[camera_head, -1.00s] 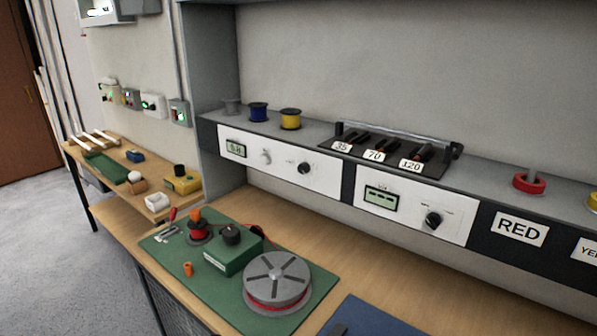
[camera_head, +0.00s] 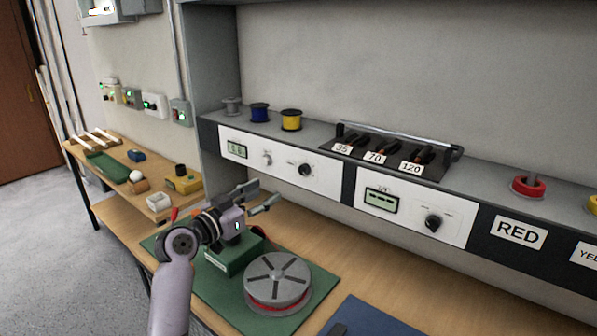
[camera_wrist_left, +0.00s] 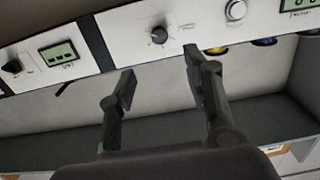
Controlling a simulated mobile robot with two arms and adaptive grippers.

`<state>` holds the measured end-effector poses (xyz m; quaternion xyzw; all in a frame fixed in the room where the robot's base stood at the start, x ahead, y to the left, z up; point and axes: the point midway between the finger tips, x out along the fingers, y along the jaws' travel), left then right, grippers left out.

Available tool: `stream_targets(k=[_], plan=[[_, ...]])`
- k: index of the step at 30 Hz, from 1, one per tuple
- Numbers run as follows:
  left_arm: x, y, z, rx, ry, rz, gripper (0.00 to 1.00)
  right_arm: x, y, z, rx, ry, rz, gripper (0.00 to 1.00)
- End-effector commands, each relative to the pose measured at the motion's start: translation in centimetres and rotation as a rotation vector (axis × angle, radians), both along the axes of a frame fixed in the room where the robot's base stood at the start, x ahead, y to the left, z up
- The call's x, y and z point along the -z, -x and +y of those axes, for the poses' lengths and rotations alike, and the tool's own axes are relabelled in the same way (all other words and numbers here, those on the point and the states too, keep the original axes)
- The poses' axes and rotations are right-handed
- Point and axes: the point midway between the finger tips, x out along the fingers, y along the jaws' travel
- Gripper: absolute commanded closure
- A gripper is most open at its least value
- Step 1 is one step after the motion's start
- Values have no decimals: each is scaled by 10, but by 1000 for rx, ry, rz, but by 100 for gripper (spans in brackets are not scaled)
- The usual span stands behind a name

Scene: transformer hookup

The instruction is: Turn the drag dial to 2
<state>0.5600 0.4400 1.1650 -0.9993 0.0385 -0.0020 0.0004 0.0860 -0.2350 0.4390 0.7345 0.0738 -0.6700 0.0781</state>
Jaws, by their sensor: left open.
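Labels are too small to read, so I cannot tell which dial is the drag dial. The left white panel (camera_head: 281,183) on the shelf front has a display, a silver knob (camera_head: 267,158) and a black dial (camera_head: 305,170). In the left wrist view the black dial (camera_wrist_left: 159,35) lies ahead, between the fingertips in the picture, and the silver knob (camera_wrist_left: 235,10) is right of it. My left gripper (camera_head: 265,197) is open and empty, apart from the panel, over the bench. It also shows in the left wrist view (camera_wrist_left: 160,66). My right gripper is not in view.
A green box (camera_head: 233,258) stands under my left gripper, its top partly hidden. A grey reel (camera_head: 276,276) sits beside it on the green mat (camera_head: 208,284). The right panel has another black dial (camera_head: 433,221). A black rack (camera_head: 376,157) stands on the shelf.

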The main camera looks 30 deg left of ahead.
Motion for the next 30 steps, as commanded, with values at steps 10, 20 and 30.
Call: stream_targets(k=[10, 20, 30], plan=[[-4, -79, -7, 3, 7, 1, 54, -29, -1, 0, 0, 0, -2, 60], [-1, -131, -11, 1, 3, 2, 54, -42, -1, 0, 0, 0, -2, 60], [1, -141, -12, 1, 0, 4, 54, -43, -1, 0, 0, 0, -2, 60]])
